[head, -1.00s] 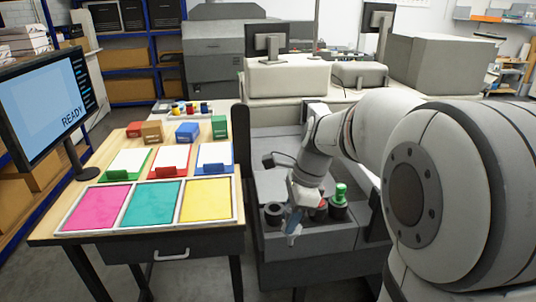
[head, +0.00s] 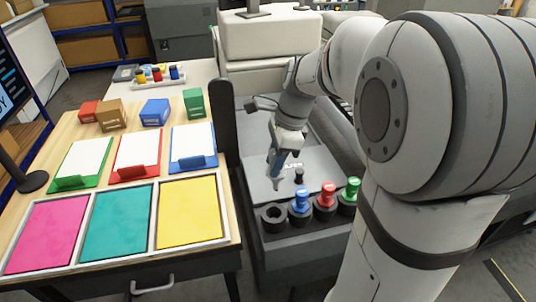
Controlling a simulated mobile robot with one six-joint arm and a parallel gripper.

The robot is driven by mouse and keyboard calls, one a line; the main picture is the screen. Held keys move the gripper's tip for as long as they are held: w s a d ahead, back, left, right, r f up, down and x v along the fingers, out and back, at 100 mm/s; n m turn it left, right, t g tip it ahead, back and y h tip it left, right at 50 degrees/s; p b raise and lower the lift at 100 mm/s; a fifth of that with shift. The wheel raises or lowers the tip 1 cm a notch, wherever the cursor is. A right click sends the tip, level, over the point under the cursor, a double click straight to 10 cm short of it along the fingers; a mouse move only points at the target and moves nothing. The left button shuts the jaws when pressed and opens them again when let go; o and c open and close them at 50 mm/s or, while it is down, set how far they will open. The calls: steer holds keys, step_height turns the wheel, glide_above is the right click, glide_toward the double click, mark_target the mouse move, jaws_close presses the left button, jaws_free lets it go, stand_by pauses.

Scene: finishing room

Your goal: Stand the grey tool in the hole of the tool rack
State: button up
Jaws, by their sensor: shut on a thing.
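The tool rack (head: 283,233) is a row of dark round holders on the grey machine in the head view. Its leftmost hole (head: 273,214) is empty. Blue (head: 301,201), red (head: 326,196) and green (head: 351,189) tools stand upright in the other holders. My gripper (head: 279,165) is shut, with its fingers pointing down, and shows just above the leftmost holder in the picture. A small grey piece, which looks like the grey tool (head: 277,185), sticks out below the fingers. Most of it is hidden by the fingers. It looks apart from the rack.
A small black knob (head: 299,175) stands on the grey surface behind the rack. A dark upright panel (head: 227,135) separates the machine from the wooden table (head: 70,140). On the table are a pink, teal and yellow tray (head: 150,240), card holders and small boxes.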

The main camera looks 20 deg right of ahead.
mark_target(273, 179)
steer(key=shift+s+a, duration=0.1)
steer(key=shift+a, duration=0.05)
steer(key=shift+f, duration=0.1)
steer(key=shift+a+f+b, duration=0.1)
steer(key=shift+f+b, duration=0.3)
steer(key=shift+b, duration=0.05)
step_height(273, 179, down, 5)
steer(key=b, duration=0.4)
steer(key=shift+f+b, duration=0.15)
steer(key=shift+b, duration=0.15)
steer(key=shift+r+p, duration=0.2)
steer(key=shift+p, duration=0.15)
steer(key=shift+f, duration=0.2)
steer(key=shift+f+b, duration=0.95)
steer(key=shift+f, duration=0.4)
steer(key=shift+f, duration=0.1)
steer(key=shift+f+b, duration=0.4)
steer(key=shift+f, duration=0.2)
